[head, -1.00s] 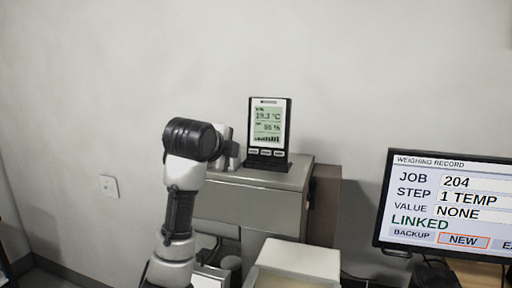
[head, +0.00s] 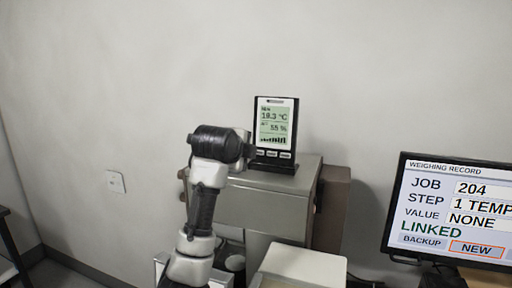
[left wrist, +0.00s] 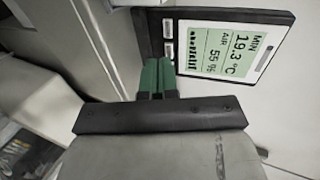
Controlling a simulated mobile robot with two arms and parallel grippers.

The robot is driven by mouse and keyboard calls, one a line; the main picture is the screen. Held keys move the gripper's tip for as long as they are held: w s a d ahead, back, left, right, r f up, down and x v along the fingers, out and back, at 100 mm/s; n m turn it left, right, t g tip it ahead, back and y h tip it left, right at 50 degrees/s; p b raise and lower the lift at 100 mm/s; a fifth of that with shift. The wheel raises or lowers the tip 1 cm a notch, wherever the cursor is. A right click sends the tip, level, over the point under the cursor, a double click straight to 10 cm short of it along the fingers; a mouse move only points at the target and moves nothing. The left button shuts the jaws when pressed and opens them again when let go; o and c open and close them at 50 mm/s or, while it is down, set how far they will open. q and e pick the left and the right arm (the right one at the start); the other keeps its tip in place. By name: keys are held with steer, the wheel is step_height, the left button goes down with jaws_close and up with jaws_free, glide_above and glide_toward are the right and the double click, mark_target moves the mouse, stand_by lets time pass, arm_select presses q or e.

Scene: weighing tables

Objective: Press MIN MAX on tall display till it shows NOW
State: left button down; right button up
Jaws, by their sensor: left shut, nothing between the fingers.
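The tall display (head: 275,125) stands upright on a grey cabinet in the head view. It reads 19.3 °C and 55 %, and its top label is too small to read there. In the left wrist view the display (left wrist: 225,55) appears turned sideways, with the label MIN. Two of its buttons (left wrist: 168,40) show at its lower edge. My left gripper (left wrist: 157,68) is shut and empty, its green fingertips close to the button row. I cannot tell whether they touch. In the head view my wrist hides the fingertips. My right gripper is not in view.
The grey cabinet (head: 262,207) carries the display. A monitor (head: 455,210) at the right shows JOB 204, STEP 1 TEMP, VALUE NONE, LINKED. A pale box (head: 300,268) stands low in front.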

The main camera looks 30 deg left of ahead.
mark_target(259, 152)
arm_select(q)
steer(key=p+x, duration=0.1)
steer(key=x, duration=0.1)
steer(key=p+x, duration=0.1)
steer(key=x, duration=0.2)
steer(key=r+p+x, duration=0.1)
steer(key=x, duration=0.1)
steer(key=shift+w+a+p, duration=0.1)
steer(key=shift+w+p, duration=0.3)
steer(key=shift+w+a+f, duration=0.1)
steer(key=shift+w+f, duration=0.1)
steer(key=shift+w, duration=0.3)
steer(key=shift+w, duration=0.15)
